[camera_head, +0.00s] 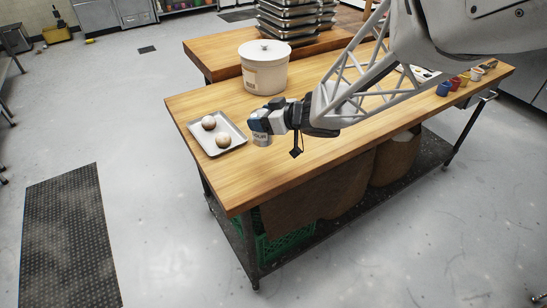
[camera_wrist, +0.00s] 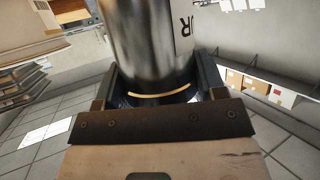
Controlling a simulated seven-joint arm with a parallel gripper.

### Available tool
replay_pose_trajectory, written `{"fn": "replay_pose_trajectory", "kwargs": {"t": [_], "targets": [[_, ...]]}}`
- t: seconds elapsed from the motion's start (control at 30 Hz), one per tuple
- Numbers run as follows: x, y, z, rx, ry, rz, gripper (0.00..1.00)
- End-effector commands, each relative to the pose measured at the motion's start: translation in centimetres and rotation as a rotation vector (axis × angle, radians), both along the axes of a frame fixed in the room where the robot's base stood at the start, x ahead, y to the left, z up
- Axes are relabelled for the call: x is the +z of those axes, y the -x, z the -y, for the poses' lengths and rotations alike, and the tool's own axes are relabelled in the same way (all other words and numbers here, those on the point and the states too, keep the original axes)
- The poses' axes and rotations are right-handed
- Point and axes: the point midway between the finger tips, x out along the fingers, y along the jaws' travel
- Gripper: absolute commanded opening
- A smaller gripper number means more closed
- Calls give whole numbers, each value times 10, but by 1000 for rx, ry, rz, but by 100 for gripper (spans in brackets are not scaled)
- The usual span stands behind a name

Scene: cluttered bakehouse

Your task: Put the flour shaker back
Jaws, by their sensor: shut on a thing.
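In the head view my gripper (camera_head: 262,122) is over the front left part of the wooden table (camera_head: 270,180), just right of the tray. The shaker (camera_head: 261,140) shows there only as a small part below the gripper. I cannot tell whether its base touches the table.
A metal tray (camera_head: 232,149) with two round pale items (camera_head: 223,140) lies left of my gripper. A large lidded white tub (camera_head: 264,75) stands behind it. Small coloured pots (camera_head: 444,89) are at the table's right end. The front left tabletop is bare.

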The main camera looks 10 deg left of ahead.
Motion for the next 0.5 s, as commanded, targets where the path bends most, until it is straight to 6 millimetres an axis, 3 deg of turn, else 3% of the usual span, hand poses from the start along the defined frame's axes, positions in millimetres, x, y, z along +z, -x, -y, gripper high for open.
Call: {"fn": "replay_pose_trajectory", "kwargs": {"t": [0.2, 0.5], "targets": [[-25, 59, 51, -42, 1, 1, 34], [-48, 114, 92, -82, 4, 7, 34]]}}
